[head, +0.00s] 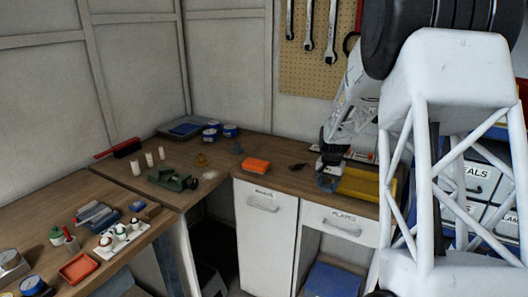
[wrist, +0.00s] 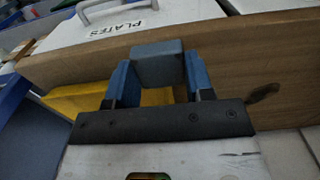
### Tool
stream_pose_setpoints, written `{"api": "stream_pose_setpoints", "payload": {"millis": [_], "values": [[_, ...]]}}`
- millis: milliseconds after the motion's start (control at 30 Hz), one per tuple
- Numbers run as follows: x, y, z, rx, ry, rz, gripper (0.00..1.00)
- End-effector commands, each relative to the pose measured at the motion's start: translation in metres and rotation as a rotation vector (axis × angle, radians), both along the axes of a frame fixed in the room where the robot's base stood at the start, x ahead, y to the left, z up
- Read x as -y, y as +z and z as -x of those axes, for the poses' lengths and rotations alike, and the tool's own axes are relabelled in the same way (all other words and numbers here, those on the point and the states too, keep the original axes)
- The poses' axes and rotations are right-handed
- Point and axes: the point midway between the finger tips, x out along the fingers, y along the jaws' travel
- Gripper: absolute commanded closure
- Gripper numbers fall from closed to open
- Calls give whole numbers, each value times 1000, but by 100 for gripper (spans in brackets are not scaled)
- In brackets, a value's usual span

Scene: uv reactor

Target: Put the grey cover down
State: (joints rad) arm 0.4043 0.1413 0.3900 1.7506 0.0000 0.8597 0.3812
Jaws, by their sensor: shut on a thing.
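My gripper (wrist: 158,82) is shut on the grey cover (wrist: 158,58), a blue-grey block held between the two blue fingers in the wrist view. In the head view my gripper (head: 328,183) is at the right part of the wooden bench, near its front edge above the drawers. The cover cannot be told apart from the fingers there. The wrist view shows the cover over the bench's front edge; whether it touches the wood I cannot tell.
A yellow tray (head: 362,184) lies beside my gripper on the bench (head: 285,182); yellow also shows in the wrist view (wrist: 70,101). A drawer marked PLATES (head: 342,226) is below.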

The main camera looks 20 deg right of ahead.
Motion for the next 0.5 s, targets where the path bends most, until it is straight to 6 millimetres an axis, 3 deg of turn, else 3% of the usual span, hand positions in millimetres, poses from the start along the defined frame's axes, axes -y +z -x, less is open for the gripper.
{"api": "stream_pose_setpoints", "payload": {"millis": [267, 500], "values": [[-5, -10, 2, 0, 5, 0, 81], [-25, -49, 14, -2, 24, -1, 81]]}}
